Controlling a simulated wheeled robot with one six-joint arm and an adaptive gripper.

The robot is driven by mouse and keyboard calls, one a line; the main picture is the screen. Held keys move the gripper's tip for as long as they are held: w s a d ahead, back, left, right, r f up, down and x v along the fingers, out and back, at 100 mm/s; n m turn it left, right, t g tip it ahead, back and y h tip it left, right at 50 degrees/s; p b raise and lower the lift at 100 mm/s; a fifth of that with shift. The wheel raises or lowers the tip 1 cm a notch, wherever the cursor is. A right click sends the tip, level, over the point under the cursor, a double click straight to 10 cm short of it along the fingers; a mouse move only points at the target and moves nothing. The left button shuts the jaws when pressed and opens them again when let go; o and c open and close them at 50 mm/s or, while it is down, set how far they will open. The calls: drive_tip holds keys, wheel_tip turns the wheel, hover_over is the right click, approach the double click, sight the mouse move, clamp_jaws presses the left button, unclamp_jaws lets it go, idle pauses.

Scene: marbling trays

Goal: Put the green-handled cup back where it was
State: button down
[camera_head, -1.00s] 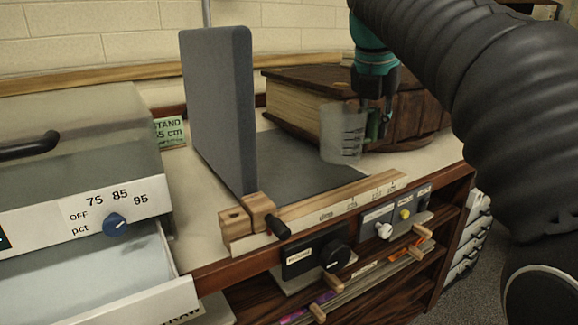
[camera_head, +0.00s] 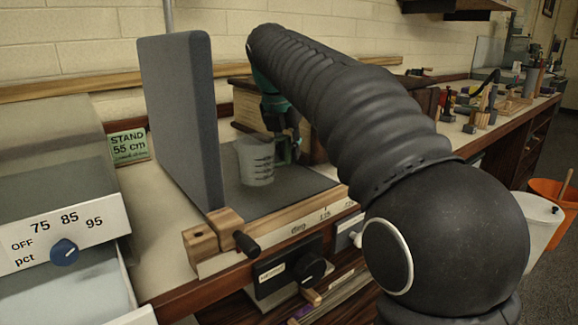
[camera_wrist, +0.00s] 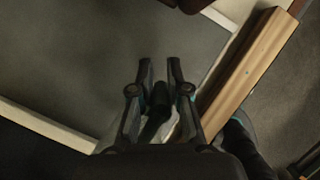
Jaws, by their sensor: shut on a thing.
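The clear measuring cup (camera_head: 256,163) with dark markings shows in the head view, upright, with a green handle (camera_head: 285,150) on its right side. My gripper (camera_head: 282,132) is shut on the handle from above. The cup is over the dark grey flat bed (camera_head: 236,197) behind the wooden ruler rail; I cannot tell whether it touches the bed. In the wrist view my gripper's fingers (camera_wrist: 159,78) point over the grey bed (camera_wrist: 70,60), with a dark handle-like part between them. The cup is mostly hidden there.
An upright grey panel (camera_head: 180,120) stands close left of the cup. The wooden ruler rail (camera_head: 300,225) runs along the front edge. A green sign (camera_head: 130,147) and a dial unit (camera_head: 60,220) are at left.

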drive_tip(key=shift+f+b, duration=0.55)
drive_tip(key=shift+f, duration=1.4)
drive_tip(key=shift+f, duration=0.1)
drive_tip(key=c, duration=1.1)
unclamp_jaws()
drive_tip(key=shift+c, duration=0.2)
wheel_tip(320, 180, up, 11)
drive_tip(key=p, duration=0.3)
hover_over(266, 157)
drive_tip(key=w+d, duration=0.3)
drive_tip(key=w, duration=0.2)
drive_tip(key=shift+s+r, duration=0.2)
drive_tip(key=shift+s, duration=0.05)
